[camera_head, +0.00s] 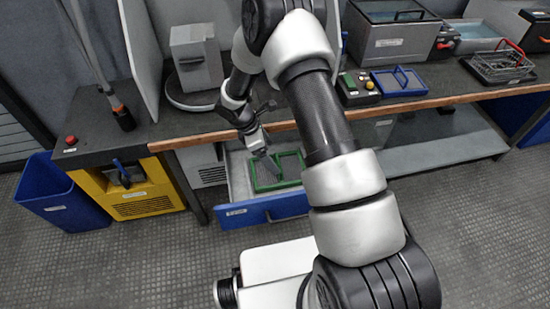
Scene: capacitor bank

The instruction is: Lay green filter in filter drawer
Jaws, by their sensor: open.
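The green filter (256,188) is a rectangular green frame with a middle bar. It lies inside the filter drawer (262,207), a pulled-out drawer with a blue front under the bench. Whether the fingers touch the filter cannot be told. My arm hides part of the drawer's right side.
A blue-framed filter (398,81) lies on the bench beside a button box (357,88). The bench's wooden edge (440,102) runs above the drawer. A yellow unit (138,190) and blue bin (62,193) stand left.

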